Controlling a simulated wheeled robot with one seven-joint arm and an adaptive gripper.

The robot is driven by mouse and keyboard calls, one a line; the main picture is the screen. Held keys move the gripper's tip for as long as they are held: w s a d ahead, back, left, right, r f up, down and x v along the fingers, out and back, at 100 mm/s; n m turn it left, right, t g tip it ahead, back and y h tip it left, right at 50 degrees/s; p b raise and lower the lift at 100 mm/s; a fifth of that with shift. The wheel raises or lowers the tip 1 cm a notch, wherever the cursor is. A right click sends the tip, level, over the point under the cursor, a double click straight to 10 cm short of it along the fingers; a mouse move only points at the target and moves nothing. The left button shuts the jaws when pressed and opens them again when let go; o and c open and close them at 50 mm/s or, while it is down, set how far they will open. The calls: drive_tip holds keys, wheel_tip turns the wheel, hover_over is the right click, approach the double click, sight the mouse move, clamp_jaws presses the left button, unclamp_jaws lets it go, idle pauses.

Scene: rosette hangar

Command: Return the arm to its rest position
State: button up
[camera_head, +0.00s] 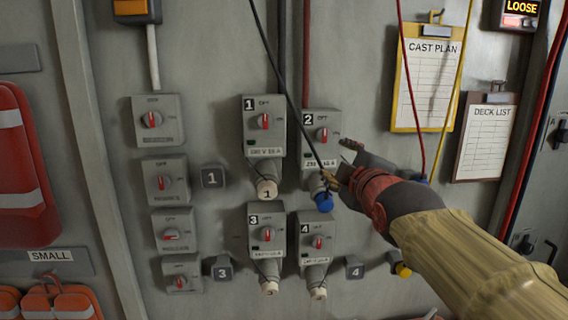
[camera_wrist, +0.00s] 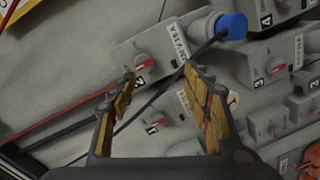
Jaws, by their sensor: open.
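My gripper (camera_head: 338,161) is in front of the wall panel, just right of switch box 2 (camera_head: 321,126), with my arm coming in from the lower right. In the wrist view, my gripper (camera_wrist: 158,77) has its two yellow-padded fingers apart, with no object held between them. Box 2 (camera_wrist: 146,55) and a blue plug (camera_wrist: 232,24) lie beyond the fingertips. The blue plug also shows under box 2 in the head view (camera_head: 324,202). A dark cable runs across the view past the fingers; I cannot tell whether it touches them.
Switch boxes 1 (camera_head: 264,122), 3 (camera_head: 267,234) and 4 (camera_head: 318,240) surround the area. Hanging cables, including a red one (camera_head: 411,90) and a yellow one (camera_head: 455,90), cross near my arm. Clipboards (camera_head: 430,85) hang at the upper right.

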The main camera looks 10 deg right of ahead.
drive_tip(key=s+f+m+g, duration=0.3)
drive_tip(key=f+m+g, duration=0.15)
drive_tip(key=f, duration=0.75)
drive_tip(key=s+f+m+g, duration=0.7)
drive_tip(key=s+f+m, duration=0.2)
drive_tip(key=s+f, duration=1.3)
drive_tip(key=s+b, duration=0.1)
drive_tip(key=s, duration=0.3)
drive_tip(key=shift+f, duration=0.2)
